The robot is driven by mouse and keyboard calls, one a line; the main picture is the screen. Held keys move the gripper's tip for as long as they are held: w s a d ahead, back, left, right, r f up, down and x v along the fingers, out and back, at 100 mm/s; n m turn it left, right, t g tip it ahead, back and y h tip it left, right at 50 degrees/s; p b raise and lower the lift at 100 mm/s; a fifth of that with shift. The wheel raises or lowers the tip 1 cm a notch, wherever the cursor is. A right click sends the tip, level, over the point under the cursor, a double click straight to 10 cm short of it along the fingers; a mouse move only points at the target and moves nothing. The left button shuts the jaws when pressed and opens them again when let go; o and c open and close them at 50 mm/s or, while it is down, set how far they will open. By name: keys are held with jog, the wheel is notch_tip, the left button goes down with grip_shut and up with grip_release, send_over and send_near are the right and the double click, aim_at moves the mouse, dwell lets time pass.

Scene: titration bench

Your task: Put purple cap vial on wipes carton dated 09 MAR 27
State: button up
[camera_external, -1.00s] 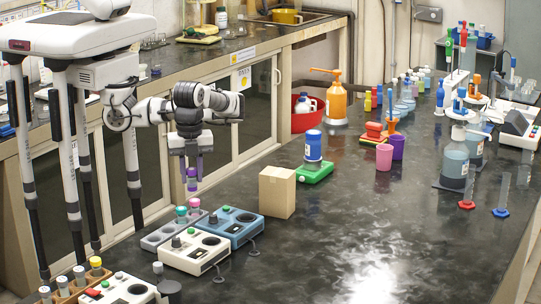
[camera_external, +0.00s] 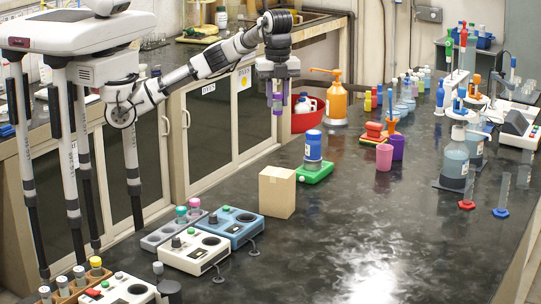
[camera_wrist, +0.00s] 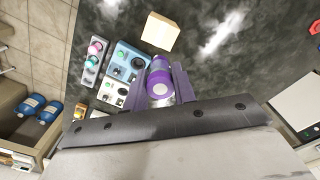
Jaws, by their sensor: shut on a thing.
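My gripper (camera_external: 277,104) is shut on the purple cap vial (camera_external: 277,110) and holds it high above the bench, behind the cardboard box in the picture. In the wrist view the vial's purple cap (camera_wrist: 158,80) sits between the two purple fingers of my gripper (camera_wrist: 158,88). A plain tan cardboard box (camera_external: 277,191) stands on the dark bench; it also shows at the top of the wrist view (camera_wrist: 160,33). No date or lettering can be read on it, so I cannot tell whether it is the wipes carton dated 09 MAR 27.
A green scale (camera_external: 315,172) with a blue-and-white jar (camera_external: 313,145) stands beside the box. A blue device (camera_external: 232,228), a white device (camera_external: 195,250) and a vial rack (camera_external: 172,232) are in front. An orange pump bottle (camera_external: 336,104) stands behind.

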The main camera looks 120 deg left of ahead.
aim_at(278, 115)
notch_tip(278, 115, down, 16)
jog(key=shift+f+p, duration=0.15)
jog(key=shift+p, duration=0.2)
jog(key=shift+f, duration=0.1)
jog(key=o, duration=1)
notch_tip(278, 115, up, 12)
jog(key=shift+r+b, duration=0.15)
jog(key=shift+b, duration=0.3)
